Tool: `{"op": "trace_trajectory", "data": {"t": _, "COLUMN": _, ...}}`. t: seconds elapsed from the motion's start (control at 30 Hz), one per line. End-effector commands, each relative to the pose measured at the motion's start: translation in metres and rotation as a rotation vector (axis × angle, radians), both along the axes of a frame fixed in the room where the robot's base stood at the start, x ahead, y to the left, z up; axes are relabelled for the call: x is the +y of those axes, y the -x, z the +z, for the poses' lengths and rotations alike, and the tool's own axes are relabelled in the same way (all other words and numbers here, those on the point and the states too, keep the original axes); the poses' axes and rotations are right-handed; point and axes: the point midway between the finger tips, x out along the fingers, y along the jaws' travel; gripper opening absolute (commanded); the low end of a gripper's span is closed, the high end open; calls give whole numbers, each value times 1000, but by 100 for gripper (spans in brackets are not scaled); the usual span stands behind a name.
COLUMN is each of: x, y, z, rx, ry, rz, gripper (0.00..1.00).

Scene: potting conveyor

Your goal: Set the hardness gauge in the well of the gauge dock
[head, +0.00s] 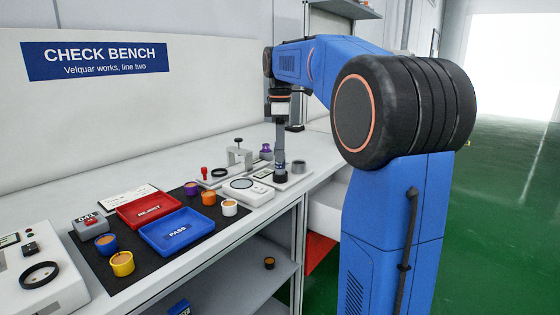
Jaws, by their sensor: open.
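The hardness gauge (280,150) appears as a dark grey upright post with a wider foot. It stands at the far part of the bench, over a pale plate that looks like the gauge dock (294,181). My gripper (281,120) points straight down at the gauge's top. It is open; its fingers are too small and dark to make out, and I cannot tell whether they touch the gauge. The gauge's foot seems to meet the dock, but the well is not clearly visible, so I cannot tell how it is seated.
A white scale-like device (247,191) and a clamp fixture (240,155) stand close by. A dark round cup (299,167) is just right of the gauge. Red (150,208) and blue (178,232) trays and several small pots lie nearer. The bench edge is at right.

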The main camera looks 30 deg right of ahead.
Motion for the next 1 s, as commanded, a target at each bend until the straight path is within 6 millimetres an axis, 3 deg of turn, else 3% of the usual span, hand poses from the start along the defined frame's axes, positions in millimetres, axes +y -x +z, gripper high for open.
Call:
{"op": "trace_trajectory", "data": {"t": 0.2, "x": 0, "y": -1, "z": 42, "rx": -2, "ry": 0, "rz": 0, "gripper": 43}}
{"op": "trace_trajectory", "data": {"t": 0.43, "x": 0, "y": 0, "z": 70, "rx": -1, "ry": 1, "rz": 0, "gripper": 43}}
{"op": "trace_trajectory", "data": {"t": 0.8, "x": 2, "y": 2, "z": 76, "rx": -2, "ry": 0, "rz": -5, "gripper": 43}}
{"op": "trace_trajectory", "data": {"t": 1.0, "x": 26, "y": 30, "z": 65, "rx": -40, "ry": 9, "rz": -94, "gripper": 43}}
